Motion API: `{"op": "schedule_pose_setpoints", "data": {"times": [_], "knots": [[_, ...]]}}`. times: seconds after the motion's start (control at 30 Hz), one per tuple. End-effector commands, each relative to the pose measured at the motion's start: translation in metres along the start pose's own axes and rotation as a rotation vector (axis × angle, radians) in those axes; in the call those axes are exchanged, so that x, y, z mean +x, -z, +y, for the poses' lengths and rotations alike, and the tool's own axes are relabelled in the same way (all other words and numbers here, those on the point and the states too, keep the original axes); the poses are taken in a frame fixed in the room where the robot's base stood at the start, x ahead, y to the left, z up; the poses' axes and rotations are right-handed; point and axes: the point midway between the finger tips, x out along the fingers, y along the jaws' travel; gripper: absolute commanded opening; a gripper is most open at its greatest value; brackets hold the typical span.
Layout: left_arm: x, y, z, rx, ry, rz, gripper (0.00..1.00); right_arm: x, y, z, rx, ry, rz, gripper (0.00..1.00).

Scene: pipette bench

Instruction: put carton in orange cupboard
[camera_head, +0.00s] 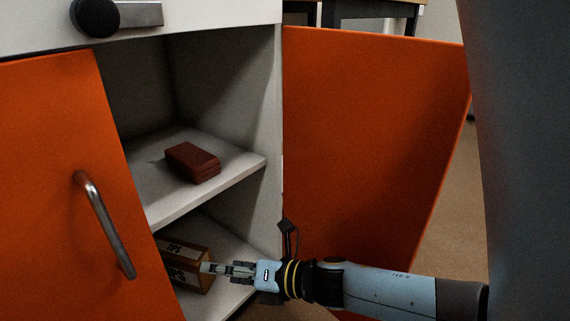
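The carton (190,252) is a brown box with dark labels reading "TIPS". It sits in the lower compartment of the orange cupboard, on the bottom shelf (238,262), partly hidden by the left door's edge. My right gripper (207,268) reaches in from the right, with its pale fingertips at the carton's right end, overlapping it in the picture. I cannot tell whether the fingers touch or grip it. The cupboard's left orange door (60,170) and right orange door (365,140) both stand open. My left gripper is not in view.
A dark red brick-like box (193,162) lies on the middle shelf (245,160) above the carton. The left door has a metal handle (105,225). The right door stands behind my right arm. Brown floor (450,225) shows at right.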

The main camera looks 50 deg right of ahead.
Motion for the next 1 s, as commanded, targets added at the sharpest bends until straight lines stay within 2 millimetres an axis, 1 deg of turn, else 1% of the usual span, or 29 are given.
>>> {"op": "schedule_pose_setpoints", "data": {"times": [0.03,0.07,0.1,0.17,0.2,0.3,0.4,0.5,0.57,1.0], "knots": [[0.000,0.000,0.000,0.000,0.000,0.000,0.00,-0.031,0.015,0.017,0.303,0.000,-0.036,0.80],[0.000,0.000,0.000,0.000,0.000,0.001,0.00,-0.047,0.019,0.026,0.496,-0.004,-0.061,0.80],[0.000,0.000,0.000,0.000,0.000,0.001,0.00,-0.068,0.022,0.037,0.746,-0.010,-0.097,0.80],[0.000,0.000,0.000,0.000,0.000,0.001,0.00,-0.097,0.025,0.053,1.101,-0.024,-0.148,0.80],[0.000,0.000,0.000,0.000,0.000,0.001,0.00,-0.115,0.025,0.063,1.318,-0.037,-0.182,0.80],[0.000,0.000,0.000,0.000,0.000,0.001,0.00,-0.150,0.022,0.082,1.758,-0.075,-0.257,0.80],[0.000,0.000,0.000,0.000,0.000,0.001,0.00,-0.171,0.018,0.093,2.041,-0.111,-0.309,0.80],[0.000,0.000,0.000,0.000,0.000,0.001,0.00,-0.180,0.015,0.098,2.174,-0.135,-0.333,0.80],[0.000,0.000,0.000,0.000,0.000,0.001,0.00,-0.182,0.015,0.099,2.201,-0.139,-0.338,0.80],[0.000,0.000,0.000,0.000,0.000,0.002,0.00,-0.181,0.015,0.099,2.198,-0.139,-0.336,0.80]]}}
